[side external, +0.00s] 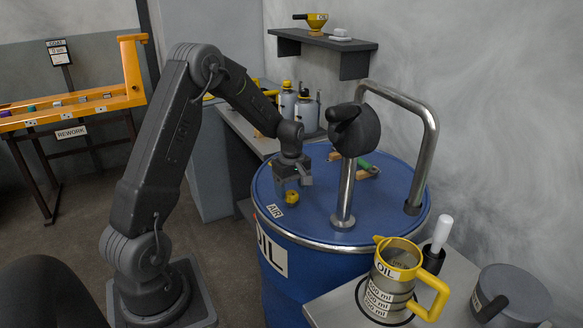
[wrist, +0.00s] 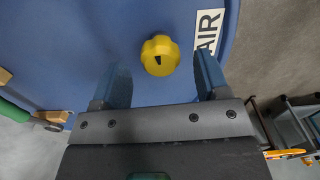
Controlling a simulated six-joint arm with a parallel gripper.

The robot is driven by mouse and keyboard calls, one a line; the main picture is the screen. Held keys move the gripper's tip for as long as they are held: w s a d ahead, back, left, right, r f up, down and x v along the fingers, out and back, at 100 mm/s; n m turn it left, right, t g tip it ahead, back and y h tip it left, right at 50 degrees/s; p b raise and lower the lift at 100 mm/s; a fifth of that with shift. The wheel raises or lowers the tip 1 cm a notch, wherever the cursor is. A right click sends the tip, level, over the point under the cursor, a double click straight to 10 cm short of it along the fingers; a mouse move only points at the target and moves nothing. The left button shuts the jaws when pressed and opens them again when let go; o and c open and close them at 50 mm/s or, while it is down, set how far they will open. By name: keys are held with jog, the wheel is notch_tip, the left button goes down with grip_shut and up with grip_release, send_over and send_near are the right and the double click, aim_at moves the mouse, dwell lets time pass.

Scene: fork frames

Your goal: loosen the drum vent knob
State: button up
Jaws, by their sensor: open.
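The yellow vent knob (side external: 292,197) stands on the blue drum (side external: 320,217) near its left front edge, by the AIR label (side external: 275,211). In the wrist view the knob (wrist: 160,55) has a lobed rim and a dark pointer mark on its top. The AIR label (wrist: 208,33) is to its right. My gripper (side external: 292,184) is over the drum, close to the knob. In the wrist view my gripper (wrist: 159,80) is open, with its two fingers apart. The knob lies ahead of the gap between them, and nothing is held.
A bent metal pipe with a dark pump head (side external: 355,130) rises from the drum to the right of my gripper. A green-handled tool (side external: 367,167) lies behind on the lid. An oil jug (side external: 395,275) stands on the front right table (side external: 330,305). Grey cans (side external: 307,110) stand behind.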

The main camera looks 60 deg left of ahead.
aim_at(292, 193)
notch_tip(292, 193, up, 12)
dwell(0.3)
jog(key=s+d+r+m+t, duration=0.1)
jog(key=s+d+r+m, duration=0.35)
jog(key=d, duration=0.35)
jog(key=s+d+r+m+t, duration=0.2)
jog(key=s+d+r+m, duration=0.25)
jog(key=d, duration=0.35)
jog(key=s+d+f+m+t, duration=0.1)
jog(key=s+d+m+t, duration=0.1)
jog(key=s+d+m, duration=0.6)
jog(key=s+m, duration=0.1)
jog(key=s, duration=0.1)
jog(key=shift+s+m+t, duration=0.3)
jog(key=shift+s+m, duration=0.05)
jog(key=shift+m, duration=0.05)
